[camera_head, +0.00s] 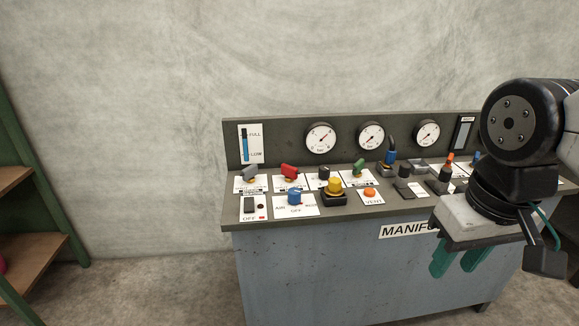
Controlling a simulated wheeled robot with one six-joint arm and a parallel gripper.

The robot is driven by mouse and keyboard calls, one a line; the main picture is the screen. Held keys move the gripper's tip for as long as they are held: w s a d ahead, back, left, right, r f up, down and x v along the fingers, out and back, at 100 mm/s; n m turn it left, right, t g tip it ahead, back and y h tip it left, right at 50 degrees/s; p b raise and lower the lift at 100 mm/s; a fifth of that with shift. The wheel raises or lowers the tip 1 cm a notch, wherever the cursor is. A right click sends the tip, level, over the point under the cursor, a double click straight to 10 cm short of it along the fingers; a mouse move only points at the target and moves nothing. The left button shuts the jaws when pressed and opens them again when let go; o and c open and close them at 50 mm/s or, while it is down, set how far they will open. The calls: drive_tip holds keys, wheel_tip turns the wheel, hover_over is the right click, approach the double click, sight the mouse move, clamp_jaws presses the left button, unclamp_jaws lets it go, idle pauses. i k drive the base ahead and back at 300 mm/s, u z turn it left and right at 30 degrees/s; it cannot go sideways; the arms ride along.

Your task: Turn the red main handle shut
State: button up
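The red main handle (289,171) sits on a white label plate on the left half of the panel top, slanting down to the right. The text on its plate is too small to read. My gripper (456,262) hangs at the right, in front of the cabinet and well away from the red handle. Its two teal fingers point down with a gap between them, and nothing shows between them.
A grey handle (250,172), green handle (358,167), blue knob (295,196) and yellow knob (334,187) crowd around the red one. Gauges (320,137) line the backboard. A shelf (30,250) stands at far left. My arm hides the panel's right end.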

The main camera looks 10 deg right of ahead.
sight(291, 172)
drive_tip(key=k, duration=0.65)
drive_tip(key=u, duration=0.5)
drive_tip(key=i, duration=1.65)
drive_tip(key=z, duration=0.5)
